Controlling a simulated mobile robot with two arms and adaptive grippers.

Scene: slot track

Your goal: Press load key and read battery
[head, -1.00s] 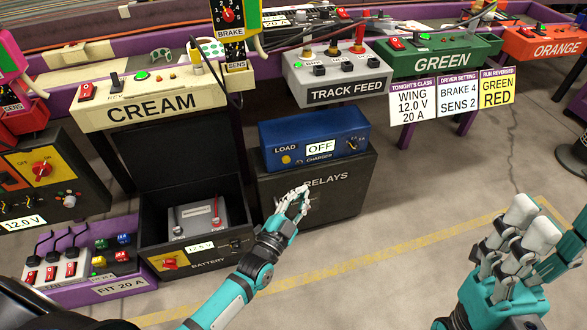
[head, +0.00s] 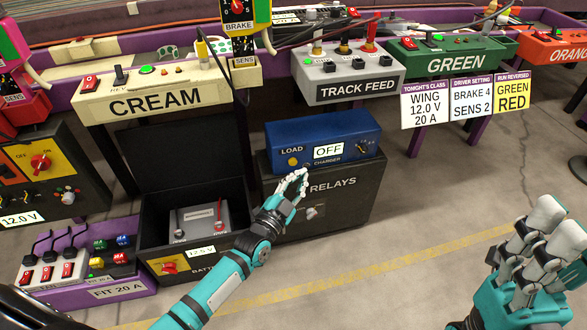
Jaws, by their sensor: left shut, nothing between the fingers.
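The blue charger (head: 355,135) sits on the black RELAYS box (head: 350,205). Its front has a yellow round key (head: 293,161) under the word LOAD, a white display (head: 328,150) reading OFF, and a black knob (head: 362,147). My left gripper (head: 301,176) is shut and empty, its fingertips just below and right of the yellow key; I cannot tell whether they touch the charger. The grey battery (head: 203,216) lies in the open black BATTERY box (head: 150,225), whose small display (head: 201,250) reads 12.5 V. My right gripper (head: 543,228) is at the lower right, with nothing visible in it.
The cream station (head: 155,97) stands behind the battery box, and the grey TRACK FEED box (head: 348,75) behind the charger. A purple fuse tray (head: 125,293) is at lower left. A 12.0 V panel (head: 62,190) stands at left. The floor right of the relays box is clear.

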